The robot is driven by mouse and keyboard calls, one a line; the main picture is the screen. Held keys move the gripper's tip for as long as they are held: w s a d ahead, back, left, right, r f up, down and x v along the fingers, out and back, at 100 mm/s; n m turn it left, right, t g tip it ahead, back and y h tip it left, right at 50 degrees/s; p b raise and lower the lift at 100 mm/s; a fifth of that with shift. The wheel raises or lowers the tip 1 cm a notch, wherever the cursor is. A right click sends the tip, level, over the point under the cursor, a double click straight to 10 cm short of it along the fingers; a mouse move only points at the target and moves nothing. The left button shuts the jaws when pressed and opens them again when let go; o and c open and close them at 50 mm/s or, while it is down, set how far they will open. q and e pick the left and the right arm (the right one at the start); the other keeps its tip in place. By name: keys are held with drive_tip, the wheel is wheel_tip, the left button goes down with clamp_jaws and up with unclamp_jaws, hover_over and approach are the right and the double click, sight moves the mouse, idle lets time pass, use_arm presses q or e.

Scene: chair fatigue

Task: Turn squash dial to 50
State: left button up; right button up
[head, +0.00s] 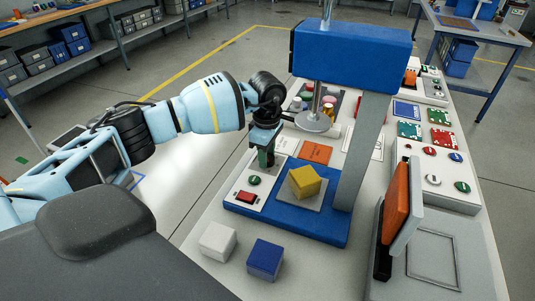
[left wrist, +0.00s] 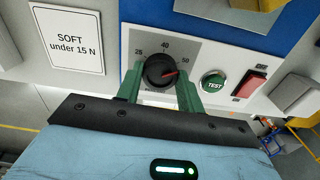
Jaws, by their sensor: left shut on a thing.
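The squash dial (left wrist: 158,69) is a black round knob with a red pointer on a grey scale plate marked 25, 40 and 50. The pointer aims right and slightly up, near the 50 mark. My left gripper (left wrist: 160,88) has its green fingers on both sides of the knob, shut on it. In the head view my left gripper (head: 265,158) reaches down onto the left part of the blue press base (head: 300,226); the dial is hidden there. My right gripper is in neither view.
A green TEST button (left wrist: 213,83) and a red switch (left wrist: 250,84) sit beside the dial. A yellow cube (head: 305,181) rests on the press plate under the blue press head (head: 350,55). White (head: 218,241) and blue (head: 265,259) cubes stand in front on the bench.

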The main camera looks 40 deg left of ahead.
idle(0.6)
use_arm(q)
drive_tip(key=o, duration=1)
drive_tip(key=shift+r, duration=0.1)
wheel_tip(320, 180, up, 7)
drive_tip(key=shift+f, duration=0.2)
drive_tip(key=shift+r, duration=0.55)
